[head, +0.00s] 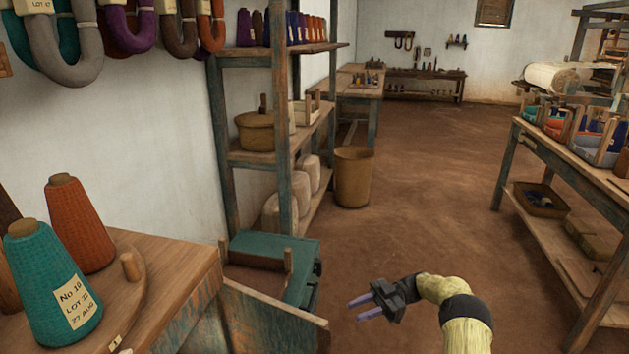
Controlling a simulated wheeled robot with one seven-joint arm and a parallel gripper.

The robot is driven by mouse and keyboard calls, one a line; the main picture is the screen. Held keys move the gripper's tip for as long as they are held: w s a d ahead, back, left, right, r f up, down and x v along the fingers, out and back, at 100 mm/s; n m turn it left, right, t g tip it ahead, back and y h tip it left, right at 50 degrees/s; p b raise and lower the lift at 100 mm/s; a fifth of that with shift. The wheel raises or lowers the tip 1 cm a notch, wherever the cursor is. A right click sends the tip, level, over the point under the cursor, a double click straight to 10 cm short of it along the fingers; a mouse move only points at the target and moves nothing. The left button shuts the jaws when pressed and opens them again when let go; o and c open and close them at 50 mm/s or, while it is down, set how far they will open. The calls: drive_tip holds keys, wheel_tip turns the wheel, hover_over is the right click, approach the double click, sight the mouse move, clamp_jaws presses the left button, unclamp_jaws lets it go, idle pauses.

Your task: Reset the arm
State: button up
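My gripper (364,308) shows at the lower middle of the head view, at the end of my yellow arm. Its two purple-grey fingers point left and stand apart, with nothing between them. It hangs over the brown floor, to the right of a teal wooden box and clear of it. My arm is bent and comes in from the bottom edge, and the part nearest the camera is cut off by the frame.
A wooden table (190,262) with teal (50,270) and orange (82,225) yarn cones stands at left. The teal box (303,262) is beside it, below a shelf rack (282,140). A basket (352,180) stands behind. A workbench (563,150) is right. Floor between is clear.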

drive_tip(key=w+a+r+m+t+h, duration=0.2)
drive_tip(key=w+a+r+m+t, duration=0.35)
drive_tip(key=r+t, duration=0.25)
drive_tip(key=w+a+r+m+t+h, duration=0.3)
drive_tip(key=w+a+r+m+t, duration=0.15)
drive_tip(key=w+r+t, duration=0.35)
drive_tip(key=s+d+f+m+h, duration=0.1)
drive_tip(key=s+d+m+h, duration=0.4)
drive_tip(key=s, duration=0.4)
drive_tip(key=s+d+f+m+h, duration=0.1)
drive_tip(key=s+d+m+h, duration=0.3)
drive_tip(key=s+h, duration=0.3)
drive_tip(key=s+d+f+m+g, duration=0.1)
drive_tip(key=s+f+m+g, duration=0.15)
drive_tip(key=s, duration=0.85)
drive_tip(key=s+d+f+m+g, duration=0.1)
drive_tip(key=s+g, duration=0.3)
drive_tip(key=s, duration=0.7)
drive_tip(key=w+p+v, duration=0.3)
drive_tip(key=p+v, duration=1.2)
drive_tip(key=w+d+r+p+v, duration=0.1)
drive_tip(key=w+p+v, duration=0.1)
drive_tip(key=p+v, duration=1.3)
drive_tip(key=shift+w+a+r+p, duration=0.35)
drive_tip(key=shift+r+p, duration=0.1)
drive_tip(key=shift+p, duration=0.25)
drive_tip(key=shift+m, duration=0.25)
